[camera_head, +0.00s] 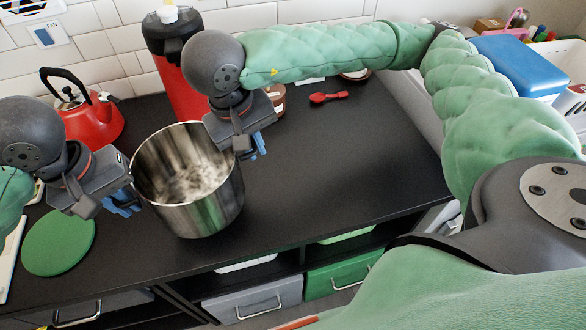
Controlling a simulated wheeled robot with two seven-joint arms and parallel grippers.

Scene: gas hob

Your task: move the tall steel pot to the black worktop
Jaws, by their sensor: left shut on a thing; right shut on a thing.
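The tall steel pot (203,213) is upright and open at the top, over the front part of the black worktop (330,160). I cannot tell whether its base touches the worktop. My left gripper (125,203) is at the pot's left side and shut on it. My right gripper (250,150) is at the pot's upper right side and shut on it. The grippers hide the parts of the pot that they hold, so I cannot see the handles.
A red kettle (92,122) and a large red flask (180,85) stand behind the pot. A green round mat (58,242) lies to the left. A red spoon (328,97) and a jar (274,97) lie near the wall. The worktop right of the pot is clear.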

